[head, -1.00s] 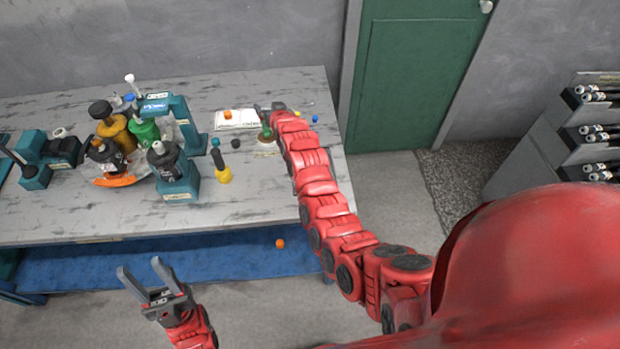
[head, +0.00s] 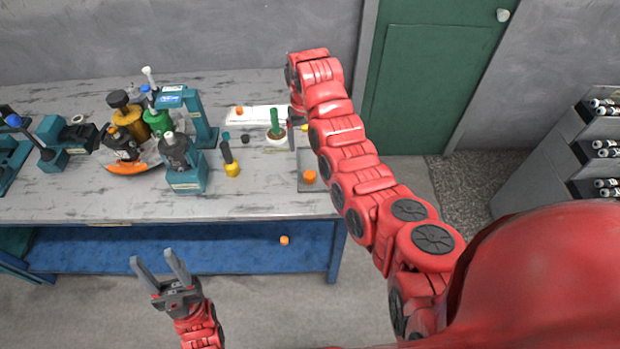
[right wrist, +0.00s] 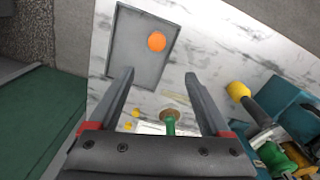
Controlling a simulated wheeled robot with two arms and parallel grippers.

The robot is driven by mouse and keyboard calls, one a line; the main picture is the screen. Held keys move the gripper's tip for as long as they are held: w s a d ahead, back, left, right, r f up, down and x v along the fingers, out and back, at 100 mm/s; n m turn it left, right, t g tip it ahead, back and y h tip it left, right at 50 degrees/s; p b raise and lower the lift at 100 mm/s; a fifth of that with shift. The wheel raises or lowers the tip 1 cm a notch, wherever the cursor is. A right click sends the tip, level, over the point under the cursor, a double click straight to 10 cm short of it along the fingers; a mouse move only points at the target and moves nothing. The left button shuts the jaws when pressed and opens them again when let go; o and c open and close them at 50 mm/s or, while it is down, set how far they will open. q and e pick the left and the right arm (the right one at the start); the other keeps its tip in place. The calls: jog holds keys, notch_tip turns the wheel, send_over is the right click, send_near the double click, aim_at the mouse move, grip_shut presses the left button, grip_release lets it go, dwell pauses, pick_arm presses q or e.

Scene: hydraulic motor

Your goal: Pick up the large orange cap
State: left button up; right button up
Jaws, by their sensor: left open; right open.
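An orange cap (head: 309,176) sits on a shallow grey tray (head: 312,152) at the table's right end; it looks larger than the other orange pieces. In the right wrist view the cap (right wrist: 157,41) lies on the tray (right wrist: 130,62), beyond my open fingertips and apart from them. My right gripper (right wrist: 158,76) is open and empty above the table; in the head view its arm partly hides it. A smaller orange piece (head: 239,111) lies on a white sheet (head: 262,116). My left gripper (head: 152,258) is open and empty in front of the table.
A green-handled item (head: 274,124) stands near my right gripper. A yellow-and-black tool (head: 230,162) and teal stands with bottles (head: 186,178) fill the table's middle left. Another orange piece (head: 284,240) lies on the blue lower shelf (head: 200,250). The table's front strip is clear.

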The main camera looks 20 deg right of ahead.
jog(key=b, duration=0.3)
send_over(309, 173)
jog(key=w, duration=0.1)
jog(key=f, duration=0.6)
jog(key=shift+a, duration=0.3)
jog(key=shift+f+p, duration=0.2)
jog(key=shift+p, duration=0.4)
jog(key=shift+w+f, duration=0.1)
jog(key=shift+f, duration=0.3)
jog(key=shift+s+f+p, duration=0.2)
jog(key=shift+f+p, duration=0.1)
jog(key=f, duration=0.1)
jog(key=f+p, duration=0.1)
jog(key=s+f+p, duration=0.1)
jog(key=f, duration=0.1)
jog(key=shift+d, duration=0.35)
jog(key=shift+w+f, duration=0.1)
jog(key=shift+f, duration=0.4)
grip_shut()
jog(key=shift+w+r, duration=0.1)
jog(key=shift+r, duration=0.1)
